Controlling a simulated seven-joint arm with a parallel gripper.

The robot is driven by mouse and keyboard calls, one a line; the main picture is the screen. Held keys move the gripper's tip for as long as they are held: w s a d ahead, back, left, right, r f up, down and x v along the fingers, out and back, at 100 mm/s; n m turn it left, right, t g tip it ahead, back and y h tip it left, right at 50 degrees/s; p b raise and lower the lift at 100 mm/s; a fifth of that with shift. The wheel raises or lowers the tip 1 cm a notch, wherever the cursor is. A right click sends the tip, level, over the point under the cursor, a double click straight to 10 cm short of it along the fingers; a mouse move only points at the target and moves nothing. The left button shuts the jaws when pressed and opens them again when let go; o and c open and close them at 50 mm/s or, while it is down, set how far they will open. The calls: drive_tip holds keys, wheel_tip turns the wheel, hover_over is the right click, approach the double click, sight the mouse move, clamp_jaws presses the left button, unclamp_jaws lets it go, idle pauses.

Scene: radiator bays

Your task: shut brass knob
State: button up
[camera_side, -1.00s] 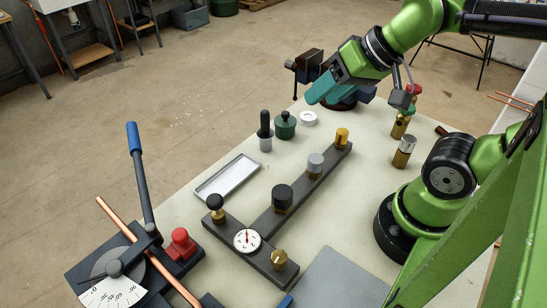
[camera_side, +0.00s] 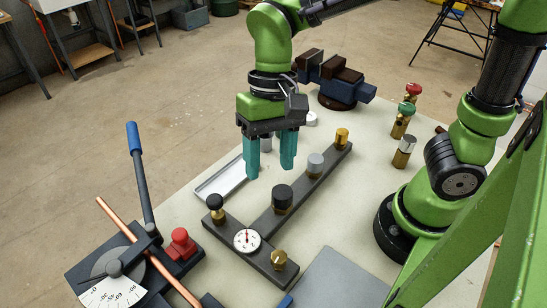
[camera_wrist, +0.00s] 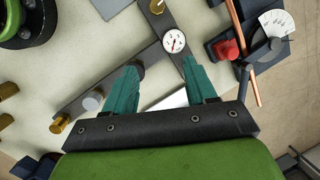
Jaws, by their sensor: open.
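A dark T-shaped manifold lies on the pale bench top (camera_side: 375,215). A brass knob (camera_side: 279,258) sits at its near end, and shows at the top edge of the wrist view (camera_wrist: 157,6). A yellower, gold knob (camera_side: 341,136) stands at the far end of the long bar, at lower left in the wrist view (camera_wrist: 59,123). My gripper (camera_side: 269,170) is open and empty, its teal fingers pointing down above the bench, apart from both knobs. In the wrist view my gripper (camera_wrist: 160,66) partly hides the long bar.
The manifold also carries a large black knob (camera_side: 283,195), a grey knob (camera_side: 315,162), a small black knob (camera_side: 215,203) and a gauge (camera_side: 247,240). A tray (camera_side: 215,187) lies left. A pipe bender (camera_side: 145,190) stands front left. Brass valves (camera_side: 403,152) stand right; a vise (camera_side: 340,80) is behind.

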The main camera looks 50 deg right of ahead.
drive_tip(key=a+m+g, duration=0.2)
approach(279, 255)
drive_tip(key=shift+m, duration=0.4)
drive_tip(key=x, duration=0.8)
drive_tip(key=shift+s+a+f, duration=0.1)
drive_tip(key=shift+a+f, duration=0.05)
drive_tip(key=shift+f, duration=0.15)
drive_tip(key=c, duration=1)
drive_tip(key=shift+c, duration=0.2)
